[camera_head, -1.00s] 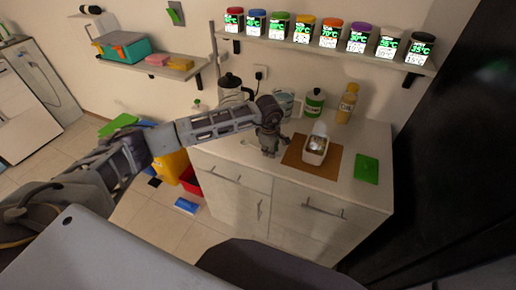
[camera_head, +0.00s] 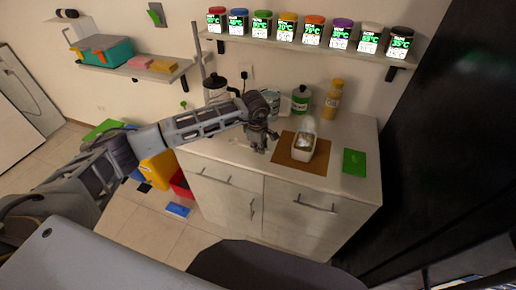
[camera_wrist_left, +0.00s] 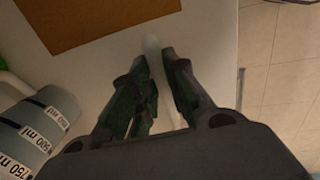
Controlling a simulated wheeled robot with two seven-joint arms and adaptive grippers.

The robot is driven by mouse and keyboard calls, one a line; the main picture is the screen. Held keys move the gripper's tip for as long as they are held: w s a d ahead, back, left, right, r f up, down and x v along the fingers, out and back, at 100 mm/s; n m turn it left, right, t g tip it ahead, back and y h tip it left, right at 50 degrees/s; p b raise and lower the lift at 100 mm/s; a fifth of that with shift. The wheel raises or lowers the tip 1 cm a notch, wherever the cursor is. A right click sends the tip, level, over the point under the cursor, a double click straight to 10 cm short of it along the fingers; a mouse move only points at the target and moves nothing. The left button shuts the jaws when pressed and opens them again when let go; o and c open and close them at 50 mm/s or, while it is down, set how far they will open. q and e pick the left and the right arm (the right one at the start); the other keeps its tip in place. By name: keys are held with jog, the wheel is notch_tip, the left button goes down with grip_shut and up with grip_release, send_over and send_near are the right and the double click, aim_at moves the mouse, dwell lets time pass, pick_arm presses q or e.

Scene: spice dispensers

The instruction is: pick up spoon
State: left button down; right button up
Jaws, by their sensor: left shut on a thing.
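The spoon (camera_wrist_left: 152,44) shows in the left wrist view as a pale, whitish rounded end with a thin handle between the fingers. My left gripper (camera_wrist_left: 158,62) is shut on its handle. In the head view my left gripper (camera_head: 258,146) is over the counter top, left of the brown board, and the spoon is too small to make out there. How far the spoon is from the counter cannot be told. My right gripper is not in view.
The brown board (camera_head: 285,157) holds a white container (camera_head: 304,146) on the counter (camera_head: 335,160). A green mat (camera_head: 354,162) lies to the right. A green-labelled bottle (camera_head: 300,100) and a yellow bottle (camera_head: 333,100) stand behind. A measuring jug (camera_wrist_left: 40,120) is near the gripper.

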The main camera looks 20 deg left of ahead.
pick_arm(q)
notch_tip(320, 180, up, 7)
jog(key=shift+r+b, duration=0.1)
jog(key=shift+b, duration=0.3)
jog(key=shift+r, duration=0.8)
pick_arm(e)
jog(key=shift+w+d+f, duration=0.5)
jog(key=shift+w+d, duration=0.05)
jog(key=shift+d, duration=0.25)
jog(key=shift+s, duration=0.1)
